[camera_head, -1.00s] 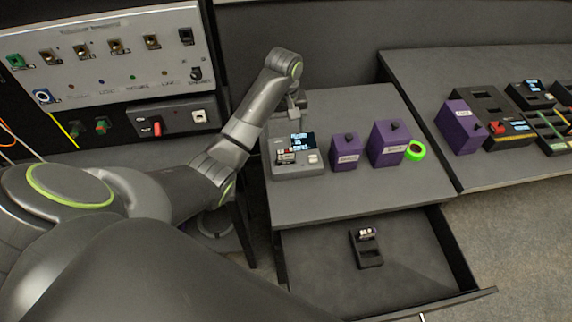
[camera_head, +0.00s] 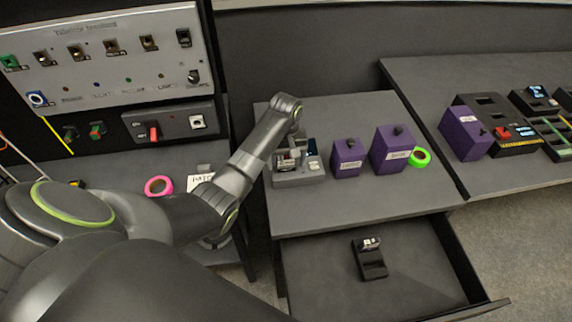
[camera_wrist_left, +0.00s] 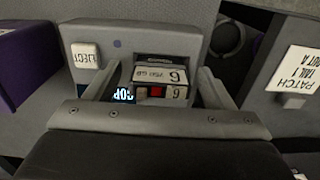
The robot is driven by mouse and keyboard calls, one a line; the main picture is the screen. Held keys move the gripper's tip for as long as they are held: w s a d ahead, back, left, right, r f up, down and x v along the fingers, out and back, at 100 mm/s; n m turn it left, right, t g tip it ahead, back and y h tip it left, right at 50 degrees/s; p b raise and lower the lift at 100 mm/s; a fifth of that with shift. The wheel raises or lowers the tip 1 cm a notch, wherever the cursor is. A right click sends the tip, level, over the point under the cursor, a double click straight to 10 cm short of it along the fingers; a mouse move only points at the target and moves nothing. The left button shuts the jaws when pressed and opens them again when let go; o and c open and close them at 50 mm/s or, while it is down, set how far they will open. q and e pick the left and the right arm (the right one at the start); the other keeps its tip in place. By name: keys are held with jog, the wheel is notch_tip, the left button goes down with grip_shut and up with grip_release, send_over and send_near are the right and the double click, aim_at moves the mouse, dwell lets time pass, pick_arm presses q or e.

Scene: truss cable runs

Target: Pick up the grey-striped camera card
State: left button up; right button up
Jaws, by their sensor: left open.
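A camera card (camera_wrist_left: 161,73) with a pale label reading "250 GB" and "6" and a small red patch stands in the slot of a grey reader (camera_wrist_left: 115,43). In the head view the card (camera_head: 287,160) shows on the reader (camera_head: 299,179). My left gripper (camera_wrist_left: 158,70) is open, a finger on each side of the card, with gaps showing. In the head view the forearm hides most of it. Another card (camera_head: 371,243) sits in a black holder (camera_head: 372,265) in the open drawer. I cannot make out grey stripes on either card. My right gripper is not in view.
Purple boxes (camera_head: 347,158) and (camera_head: 391,150) and a green tape roll (camera_head: 420,157) stand right of the reader. An eject button (camera_wrist_left: 84,56) is on the reader. The open drawer (camera_head: 430,285) juts out below the table. A pink roll (camera_head: 158,186) lies at left.

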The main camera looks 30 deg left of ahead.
pick_arm(q)
jog(key=shift+f, duration=0.25)
jog(key=c, duration=1.1)
jog(key=shift+r, duration=0.2)
